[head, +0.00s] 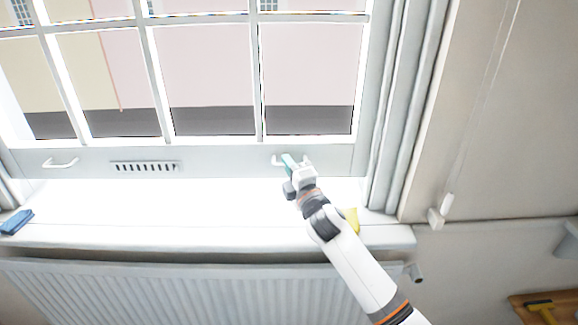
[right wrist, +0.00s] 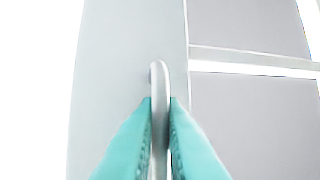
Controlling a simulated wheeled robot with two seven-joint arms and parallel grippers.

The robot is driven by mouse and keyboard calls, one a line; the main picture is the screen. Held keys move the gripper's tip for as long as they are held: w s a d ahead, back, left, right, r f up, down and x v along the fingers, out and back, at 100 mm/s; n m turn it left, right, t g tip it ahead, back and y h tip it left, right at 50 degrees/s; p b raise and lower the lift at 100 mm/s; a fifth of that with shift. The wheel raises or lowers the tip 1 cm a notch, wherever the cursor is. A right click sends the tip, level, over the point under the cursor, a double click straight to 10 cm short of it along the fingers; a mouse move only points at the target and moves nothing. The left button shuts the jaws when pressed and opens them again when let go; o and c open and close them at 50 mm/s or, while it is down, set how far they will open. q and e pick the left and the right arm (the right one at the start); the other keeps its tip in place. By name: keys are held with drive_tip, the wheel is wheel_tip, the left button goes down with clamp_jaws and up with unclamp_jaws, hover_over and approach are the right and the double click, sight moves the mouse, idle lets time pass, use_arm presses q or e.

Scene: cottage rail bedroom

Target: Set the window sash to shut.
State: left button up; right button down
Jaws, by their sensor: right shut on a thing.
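The window sash (head: 220,158) is a white frame with several panes, and its bottom rail runs across the head view. There is a bright gap between the rail and the sill (head: 230,236), so the sash stands raised. A white handle is at the rail's left (head: 61,163) and another, the right handle (head: 277,161), is at its right. My right gripper (head: 289,163) is shut on the right handle. In the right wrist view its teal fingers (right wrist: 161,112) sit on both sides of the handle bar (right wrist: 160,80). My left gripper is not in view.
A slotted vent (head: 145,167) is in the rail. A blue object (head: 17,222) lies on the sill at left, and a yellow one (head: 351,220) is beside my right arm. A radiator (head: 200,290) stands below the sill. A cord with a white toggle (head: 447,203) hangs at right.

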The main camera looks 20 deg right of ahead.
sight(283, 170)
wheel_tip(283, 170, down, 5)
drive_tip(key=b, duration=0.2)
drive_tip(key=shift+f+b, duration=0.1)
drive_tip(key=shift+b, duration=0.3)
drive_tip(key=shift+r, duration=0.25)
drive_tip(key=c, duration=1.5)
unclamp_jaws()
drive_tip(key=shift+r, duration=0.25)
drive_tip(key=shift+c, duration=0.2)
drive_tip(key=shift+s+d+f, duration=0.1)
drive_tip(key=shift+s+f, duration=0.1)
drive_tip(key=shift+s, duration=0.25)
drive_tip(key=s, duration=0.3)
drive_tip(key=s+d+f, duration=0.1)
drive_tip(key=s, duration=0.7)
drive_tip(key=shift+d+f+b, duration=0.15)
drive_tip(key=shift+f+b, duration=0.05)
drive_tip(key=shift+b, duration=0.15)
